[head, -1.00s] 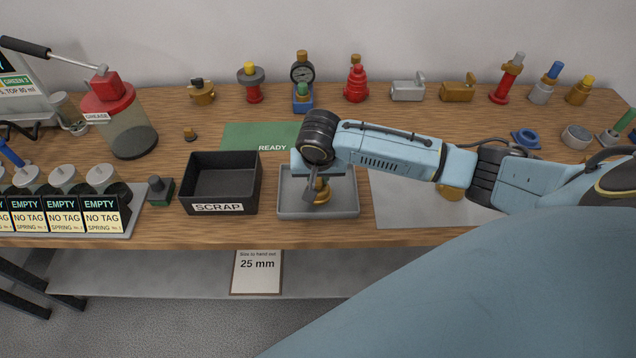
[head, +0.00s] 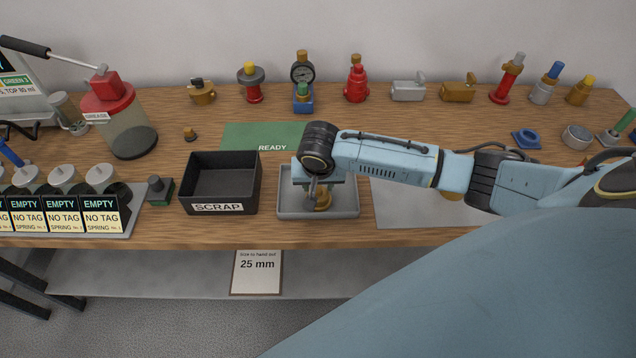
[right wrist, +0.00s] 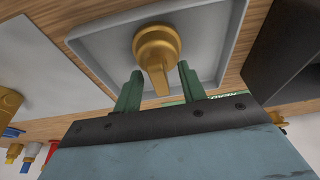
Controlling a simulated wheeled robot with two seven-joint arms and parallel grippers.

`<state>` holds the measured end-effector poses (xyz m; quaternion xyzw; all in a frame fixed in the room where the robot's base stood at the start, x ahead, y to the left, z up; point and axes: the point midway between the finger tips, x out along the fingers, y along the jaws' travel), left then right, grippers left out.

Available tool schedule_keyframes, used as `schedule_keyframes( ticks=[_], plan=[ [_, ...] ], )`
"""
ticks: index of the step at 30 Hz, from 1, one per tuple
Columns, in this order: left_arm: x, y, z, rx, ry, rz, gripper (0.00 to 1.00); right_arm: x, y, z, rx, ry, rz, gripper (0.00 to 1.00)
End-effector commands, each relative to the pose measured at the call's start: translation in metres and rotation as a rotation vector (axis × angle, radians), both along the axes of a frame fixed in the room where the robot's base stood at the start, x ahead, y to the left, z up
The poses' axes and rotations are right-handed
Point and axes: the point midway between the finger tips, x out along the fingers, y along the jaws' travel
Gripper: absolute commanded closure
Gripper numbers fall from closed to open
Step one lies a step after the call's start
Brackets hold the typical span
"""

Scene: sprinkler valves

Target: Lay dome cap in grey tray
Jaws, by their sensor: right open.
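The grey tray (head: 347,208) stands on the bench in front of me. The brass dome cap (head: 323,202) is inside the tray, partly hidden by my right gripper in the head view. The right wrist view shows the cap (right wrist: 157,48) resting on the tray floor (right wrist: 106,45), with a brass tab pointing toward the gripper. My right gripper (head: 316,192) is over the tray. In the right wrist view its green fingers (right wrist: 157,88) are apart, one on each side of the tab, with gaps between. My left gripper is not in view.
The black SCRAP box (head: 254,183) stands directly left of the tray. A green READY mat (head: 245,135) lies behind. A pale grey mat (head: 400,205) lies to the right, with a brass part on it partly behind my arm. Several valves and fittings line the back.

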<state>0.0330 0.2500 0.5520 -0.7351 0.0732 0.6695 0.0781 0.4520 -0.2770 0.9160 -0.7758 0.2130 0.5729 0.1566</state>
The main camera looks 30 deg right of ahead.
Motion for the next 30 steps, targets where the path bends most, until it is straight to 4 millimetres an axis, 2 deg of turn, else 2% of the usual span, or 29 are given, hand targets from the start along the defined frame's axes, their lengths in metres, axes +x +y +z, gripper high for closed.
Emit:
schedule_keyframes(
  ticks=[5,12,18,23,30],
  plan=[
    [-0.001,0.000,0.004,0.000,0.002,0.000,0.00,-0.005,0.004,0.024,0.001,-0.003,0.002,0.59],
    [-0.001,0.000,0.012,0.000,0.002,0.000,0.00,-0.018,0.012,0.074,0.003,-0.004,0.001,0.59],
    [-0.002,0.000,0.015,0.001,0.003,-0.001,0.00,-0.026,0.017,0.105,0.002,-0.002,0.001,0.59],
    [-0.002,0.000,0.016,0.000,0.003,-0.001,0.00,-0.029,0.018,0.115,0.001,-0.001,-0.001,0.59],
    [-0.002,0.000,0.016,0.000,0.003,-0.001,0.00,-0.030,0.018,0.116,0.001,-0.001,-0.001,0.59]
  ],
)
